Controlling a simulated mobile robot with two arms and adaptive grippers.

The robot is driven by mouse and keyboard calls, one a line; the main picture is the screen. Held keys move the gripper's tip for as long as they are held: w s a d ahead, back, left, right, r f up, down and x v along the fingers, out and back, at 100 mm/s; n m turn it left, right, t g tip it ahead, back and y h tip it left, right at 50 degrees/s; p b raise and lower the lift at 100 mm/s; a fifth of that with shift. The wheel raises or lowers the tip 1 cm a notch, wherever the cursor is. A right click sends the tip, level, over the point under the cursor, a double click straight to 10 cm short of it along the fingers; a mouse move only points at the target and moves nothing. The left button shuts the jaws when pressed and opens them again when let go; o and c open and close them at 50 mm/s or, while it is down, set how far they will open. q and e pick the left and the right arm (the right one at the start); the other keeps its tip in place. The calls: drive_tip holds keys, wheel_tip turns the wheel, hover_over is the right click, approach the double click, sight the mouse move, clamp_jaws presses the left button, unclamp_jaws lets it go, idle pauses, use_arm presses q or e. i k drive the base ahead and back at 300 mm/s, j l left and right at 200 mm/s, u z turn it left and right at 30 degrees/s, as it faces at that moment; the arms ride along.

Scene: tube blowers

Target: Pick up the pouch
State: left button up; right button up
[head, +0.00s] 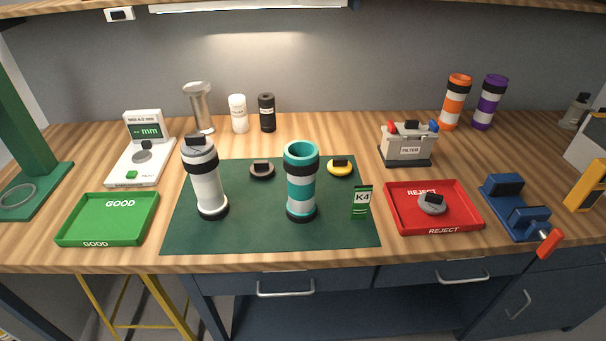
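A small upright green packet marked K4 (361,209) stands on the right part of the dark green mat (250,236). It is the thing here that looks most like a pouch, though I cannot tell its material. A teal and white tube (301,188) with black bands stands to its left. Neither of my grippers is in view, and nothing touches the packet.
A red REJECT tray (400,222) holding a grey disc is right of the packet. A yellow ring piece (340,168) lies behind it. A white tube (205,185) and green GOOD tray (75,231) are left. A blue vise (505,202) stands far right.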

sight(362, 194)
drive_tip(key=l+u, duration=0.3)
drive_tip(key=l, duration=0.15)
drive_tip(key=k+l+u, duration=0.1)
drive_tip(key=l+u, duration=0.25)
drive_tip(key=k+l+u, duration=0.15)
drive_tip(key=l+u, duration=0.15)
drive_tip(key=l, duration=0.15)
drive_tip(key=k+l+u, duration=0.15)
drive_tip(key=l+u, duration=0.2)
